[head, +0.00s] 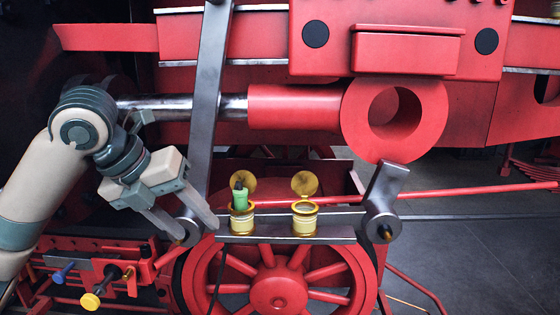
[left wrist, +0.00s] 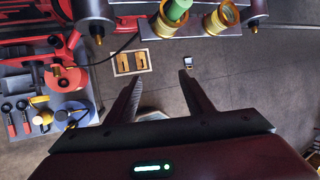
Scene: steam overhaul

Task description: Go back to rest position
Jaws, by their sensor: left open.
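My left gripper (head: 197,231) is open and empty, at the left end of the grey metal bar (head: 286,238), just left of the brass cups. In the left wrist view its two fingers (left wrist: 160,76) stand apart with nothing between them. The left brass cup (head: 242,226) holds a green cylindrical thing (head: 240,199) with a dark top. The right brass cup (head: 304,226) looks empty, its round lid raised. In the left wrist view the green thing (left wrist: 178,11) also sits in a cup, clear of my fingers. My right gripper is not in view.
A steel rod (head: 207,95) stands close beside my left gripper. A red wheel (head: 275,285) is below the bar. A red tool rack (head: 125,268) stands lower left. In the left wrist view a grey tray (left wrist: 60,104) with tools lies left; floor is free at right (left wrist: 260,85).

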